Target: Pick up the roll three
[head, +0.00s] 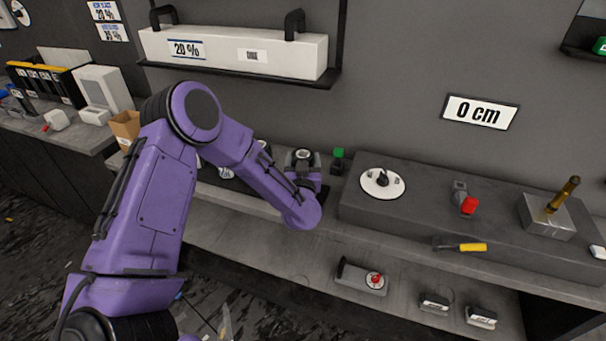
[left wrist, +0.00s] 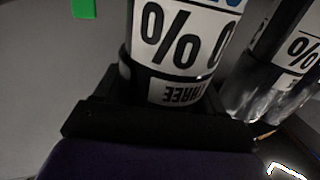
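Roll three (left wrist: 180,45) stands close in front of my left gripper in the left wrist view. It has a white label with large percent signs and the word THREE upside down on a smaller label below. My left gripper (left wrist: 172,85) is right at the roll, its dark parts against the roll's lower part. I cannot tell whether the fingers are closed on it. In the head view my left gripper (head: 303,170) reaches down to the shelf behind the counter, with a round roll top (head: 303,154) at it. My right gripper is not in view.
Another labelled roll (left wrist: 300,48) stands close on the right in the left wrist view. The raised grey counter (head: 410,200) holds a white dial (head: 382,183) and tools.

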